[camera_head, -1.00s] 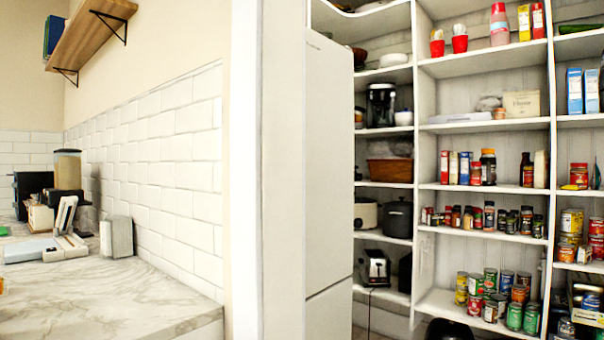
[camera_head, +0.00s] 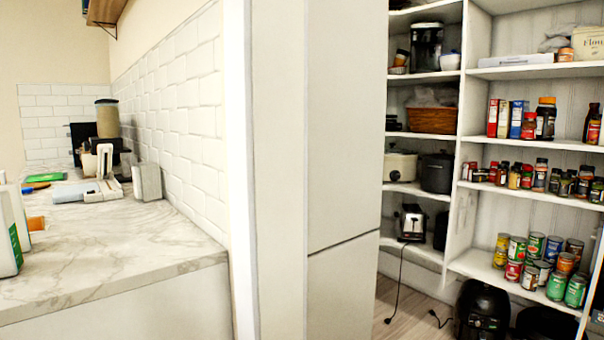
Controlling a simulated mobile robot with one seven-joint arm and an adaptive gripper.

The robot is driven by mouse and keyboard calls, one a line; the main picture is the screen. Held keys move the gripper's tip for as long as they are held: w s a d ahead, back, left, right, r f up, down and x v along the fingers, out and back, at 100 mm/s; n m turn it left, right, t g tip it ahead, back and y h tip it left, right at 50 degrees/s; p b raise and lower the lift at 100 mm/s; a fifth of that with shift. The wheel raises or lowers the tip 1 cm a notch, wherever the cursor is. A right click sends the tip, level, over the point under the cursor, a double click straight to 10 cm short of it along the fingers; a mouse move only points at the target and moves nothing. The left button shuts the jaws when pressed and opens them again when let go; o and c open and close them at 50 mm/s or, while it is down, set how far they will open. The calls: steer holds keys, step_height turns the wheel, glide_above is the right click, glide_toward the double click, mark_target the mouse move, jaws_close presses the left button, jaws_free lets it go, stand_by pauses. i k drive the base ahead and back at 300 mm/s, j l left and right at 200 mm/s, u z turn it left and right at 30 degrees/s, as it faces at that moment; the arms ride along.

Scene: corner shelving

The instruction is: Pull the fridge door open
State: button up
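The fridge (camera_head: 345,130) is a tall, pale, flat panel just right of the wall's end in the head view. A thin horizontal seam splits it into a tall upper part and a lower part (camera_head: 340,295). I see no handle on the face in view, and I cannot tell whether this face is the door or the side. No opening or gap shows at it. My gripper is not in the picture.
A marble-topped counter (camera_head: 130,250) stands at the left against a white tiled wall (camera_head: 180,110). White shelves (camera_head: 520,145) with jars, cans and appliances stand right of the fridge. Black appliances (camera_head: 482,310) and a cord rest on the wooden floor (camera_head: 410,305).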

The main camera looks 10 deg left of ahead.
mark_target(349, 48)
steer(key=i+l, duration=0.25)
steer(key=i+l+u, duration=0.15)
steer(key=l, duration=0.25)
steer(key=i+l, duration=0.3)
steer(key=i+l+u, duration=0.1)
steer(key=l, duration=0.3)
steer(key=i+l, duration=0.3)
steer(key=i+l+u, duration=0.15)
steer(key=l, duration=0.3)
steer(key=i+l, duration=0.25)
steer(key=l+u, duration=0.05)
steer(key=l, duration=0.05)
